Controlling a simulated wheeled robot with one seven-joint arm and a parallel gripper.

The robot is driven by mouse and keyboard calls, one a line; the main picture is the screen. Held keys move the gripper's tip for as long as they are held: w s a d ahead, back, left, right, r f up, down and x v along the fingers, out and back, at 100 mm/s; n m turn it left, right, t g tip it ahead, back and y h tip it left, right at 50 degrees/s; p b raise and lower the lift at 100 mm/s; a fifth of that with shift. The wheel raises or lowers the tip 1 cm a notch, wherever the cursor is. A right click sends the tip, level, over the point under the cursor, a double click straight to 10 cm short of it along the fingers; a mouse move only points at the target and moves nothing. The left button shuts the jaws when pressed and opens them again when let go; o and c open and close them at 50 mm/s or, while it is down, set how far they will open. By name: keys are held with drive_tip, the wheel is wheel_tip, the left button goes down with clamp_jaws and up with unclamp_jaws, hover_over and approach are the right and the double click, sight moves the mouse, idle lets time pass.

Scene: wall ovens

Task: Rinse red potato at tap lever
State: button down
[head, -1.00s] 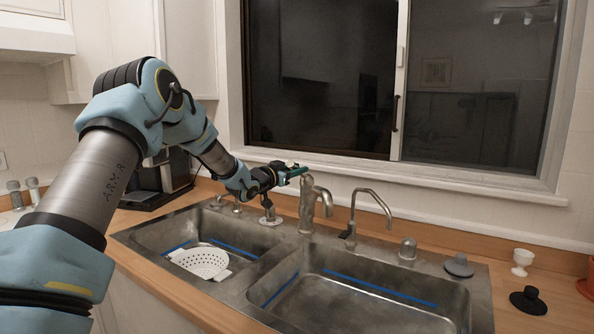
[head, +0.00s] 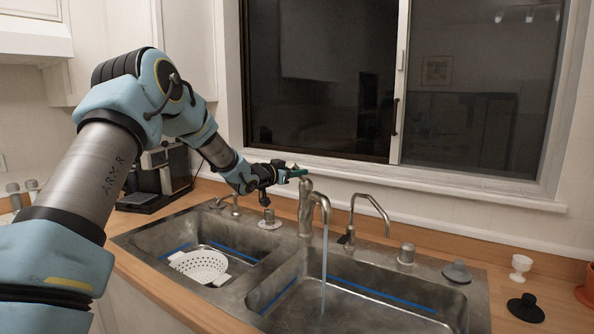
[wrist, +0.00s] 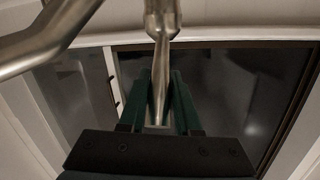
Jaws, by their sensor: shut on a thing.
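The metal tap (head: 306,207) stands behind the divider between the two sink basins. Water (head: 324,262) runs from its spout into the right basin. My gripper (head: 299,172) is at the top of this tap. In the wrist view, the green fingers of my gripper (wrist: 160,105) lie on either side of the slim metal tap lever (wrist: 160,70) and are shut on it. I see no red potato in either view.
A white colander (head: 200,266) sits in the left basin (head: 150,243). A second thin tap (head: 370,205) stands right of the main tap. A grey stopper (head: 457,272), a white cup (head: 521,267) and a black stopper (head: 526,307) are at the right. The window is behind.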

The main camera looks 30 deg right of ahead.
drive_tip(key=c, duration=0.6)
unclamp_jaws()
drive_tip(key=shift+a, duration=0.1)
drive_tip(key=b+v, duration=0.4)
drive_tip(key=v, duration=0.6)
drive_tip(key=shift+a, duration=0.3)
drive_tip(key=shift+s, duration=0.15)
